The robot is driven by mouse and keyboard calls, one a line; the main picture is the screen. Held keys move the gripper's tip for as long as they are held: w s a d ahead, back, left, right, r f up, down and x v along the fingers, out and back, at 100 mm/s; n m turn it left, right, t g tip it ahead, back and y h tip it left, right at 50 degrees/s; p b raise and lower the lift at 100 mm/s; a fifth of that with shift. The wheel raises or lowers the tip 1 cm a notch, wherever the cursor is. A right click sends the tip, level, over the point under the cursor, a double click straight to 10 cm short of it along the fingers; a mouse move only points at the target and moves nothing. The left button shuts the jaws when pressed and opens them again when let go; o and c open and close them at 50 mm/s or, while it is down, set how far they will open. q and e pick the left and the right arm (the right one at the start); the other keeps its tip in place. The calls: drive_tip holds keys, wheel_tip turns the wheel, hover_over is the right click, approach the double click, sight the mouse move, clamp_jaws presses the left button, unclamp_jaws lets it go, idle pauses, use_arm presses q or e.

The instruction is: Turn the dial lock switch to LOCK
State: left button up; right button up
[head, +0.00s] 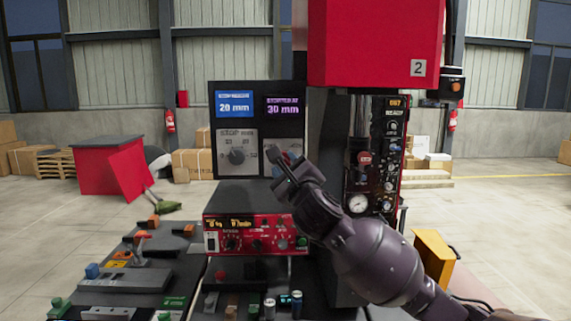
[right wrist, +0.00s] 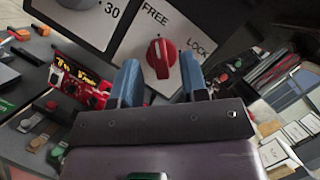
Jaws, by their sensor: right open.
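The dial lock switch (right wrist: 160,58) is a red knob on a white plate, seen in the right wrist view. The plate has the words FREE above it and LOCK to its right. The knob's pale mark points up towards FREE. My right gripper (right wrist: 160,84) is open, with its two blue fingers apart just in front of the knob, one towards each side; contact cannot be told. In the head view my right gripper (head: 281,165) is in front of the right-hand plate (head: 270,147) and hides most of the knob. My left gripper is not in view.
A grey dial (head: 237,156) is on the plate to the left, below displays reading 20 mm and 30 mm (head: 283,106). A red control box (head: 240,234) stands below. A red machine head (head: 370,45) hangs above right, with a gauge panel (head: 378,165) beneath it.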

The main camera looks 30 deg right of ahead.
drive_tip(key=shift+w+d+r, duration=0.15)
drive_tip(key=shift+w+r, duration=0.05)
drive_tip(key=shift+w, duration=0.35)
drive_tip(key=shift+c, duration=0.4)
drive_tip(key=c, duration=0.5)
